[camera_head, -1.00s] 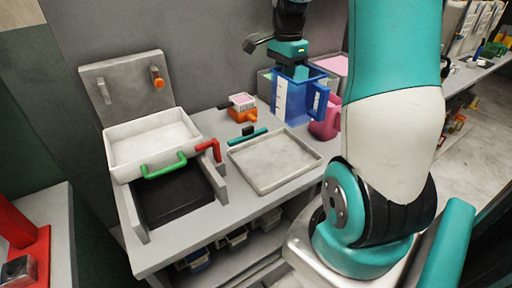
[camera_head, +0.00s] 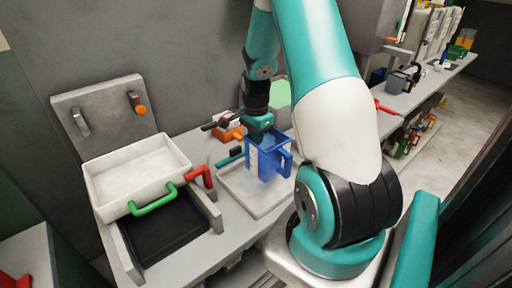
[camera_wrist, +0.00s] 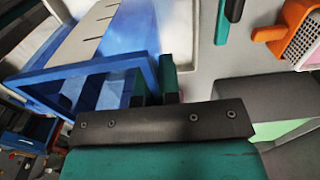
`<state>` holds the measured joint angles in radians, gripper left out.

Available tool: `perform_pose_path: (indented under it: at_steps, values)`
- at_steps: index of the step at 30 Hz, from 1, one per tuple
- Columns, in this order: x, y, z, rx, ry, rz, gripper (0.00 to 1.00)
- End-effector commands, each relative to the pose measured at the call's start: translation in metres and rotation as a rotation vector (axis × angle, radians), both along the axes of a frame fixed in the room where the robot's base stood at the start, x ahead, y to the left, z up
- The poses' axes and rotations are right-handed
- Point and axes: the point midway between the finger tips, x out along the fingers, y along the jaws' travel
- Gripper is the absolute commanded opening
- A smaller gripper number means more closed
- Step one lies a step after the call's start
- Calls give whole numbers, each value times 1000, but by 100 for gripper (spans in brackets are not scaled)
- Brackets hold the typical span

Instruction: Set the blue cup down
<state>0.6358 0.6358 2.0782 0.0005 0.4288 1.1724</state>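The blue cup (camera_head: 266,162) is upright, with its handle to the right and white marks on its side. It is over the light grey tray (camera_head: 236,188) in the head view; I cannot tell whether its bottom touches the tray. My gripper (camera_head: 260,128) is at the cup's rim from above. In the wrist view, the two teal fingers of my gripper (camera_wrist: 155,88) are on either side of the cup's wall, and the cup (camera_wrist: 95,72) fills the upper left. The cup's far side is hidden.
Left of the tray is a press with a white basin (camera_head: 135,172), a green handle (camera_head: 153,200) and a red lever (camera_head: 202,176). The tray's front part is bare.

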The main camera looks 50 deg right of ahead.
Motion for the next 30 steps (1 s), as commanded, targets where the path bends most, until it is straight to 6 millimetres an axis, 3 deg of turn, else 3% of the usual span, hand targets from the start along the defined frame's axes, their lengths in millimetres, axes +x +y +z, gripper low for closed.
perform_pose_path:
  at_steps: [12,23,24,27,30]
  values:
    - [0,1,-45,0,0,2,0]
    - [1,1,-50,0,-1,2,0]
    - [1,1,-49,0,-1,2,11]
    - [1,1,-49,0,-1,2,30]
    - [1,1,-49,0,-1,2,30]
